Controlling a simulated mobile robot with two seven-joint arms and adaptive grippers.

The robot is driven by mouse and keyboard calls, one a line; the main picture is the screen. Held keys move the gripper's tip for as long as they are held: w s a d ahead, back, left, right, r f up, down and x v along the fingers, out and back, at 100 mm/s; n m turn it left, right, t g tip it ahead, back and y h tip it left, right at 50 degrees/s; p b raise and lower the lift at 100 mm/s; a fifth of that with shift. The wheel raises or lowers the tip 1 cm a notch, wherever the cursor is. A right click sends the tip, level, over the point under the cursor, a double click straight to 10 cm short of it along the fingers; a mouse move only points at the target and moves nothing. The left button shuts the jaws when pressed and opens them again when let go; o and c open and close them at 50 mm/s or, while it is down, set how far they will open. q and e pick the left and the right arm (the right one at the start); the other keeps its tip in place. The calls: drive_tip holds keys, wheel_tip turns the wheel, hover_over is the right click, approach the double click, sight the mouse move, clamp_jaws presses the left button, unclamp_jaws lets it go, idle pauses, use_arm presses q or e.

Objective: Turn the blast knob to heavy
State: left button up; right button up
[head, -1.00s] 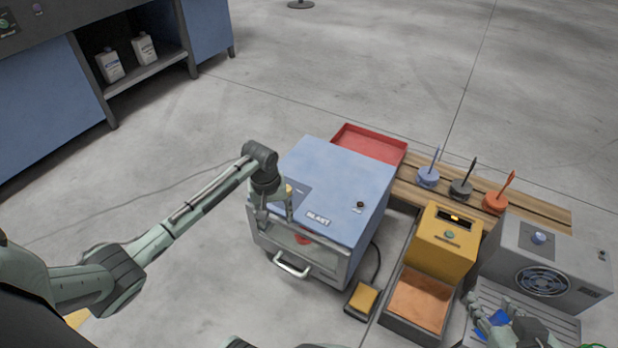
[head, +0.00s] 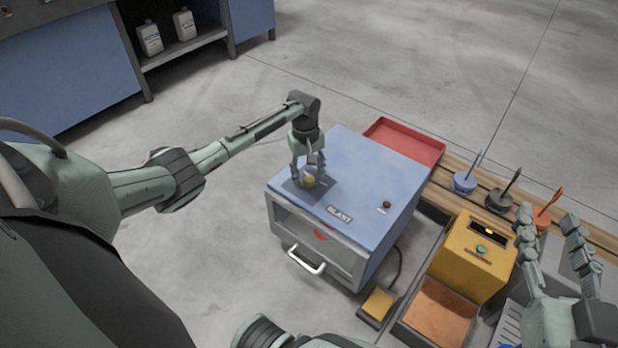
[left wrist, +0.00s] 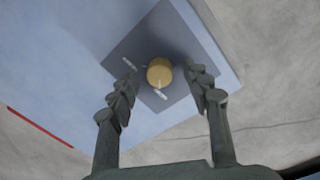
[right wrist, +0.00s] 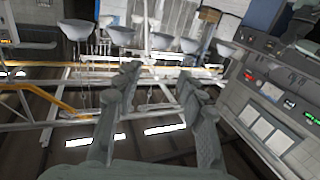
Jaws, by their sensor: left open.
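The blast cabinet (head: 365,190) is a blue box with a BLAST label (head: 340,214) on its top. The blast knob (left wrist: 159,72) is a small yellow round knob on a dark grey plate (left wrist: 190,45) on the cabinet top; it also shows in the head view (head: 309,181). My left gripper (left wrist: 160,85) is open, pointing down over the plate, with one finger to each side of the knob and gaps between. The marks by the knob are too small to read.
A red tray (head: 405,140) lies behind the cabinet. A yellow box (head: 472,255), an orange-filled bin (head: 440,308) and a yellow pedal (head: 380,302) stand to the right. Several coloured discs with upright handles sit on a wooden plank (head: 447,180). The floor left of the cabinet is clear.

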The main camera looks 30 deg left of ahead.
use_arm(q)
drive_tip(key=shift+f, duration=0.45)
use_arm(e)
drive_tip(key=shift+s+a+r+t, duration=0.1)
drive_tip(key=shift+a+r+t, duration=0.2)
drive_tip(key=shift+r, duration=0.5)
use_arm(q)
drive_tip(key=shift+c, duration=0.5)
clamp_jaws()
use_arm(e)
drive_tip(key=shift+f, duration=0.1)
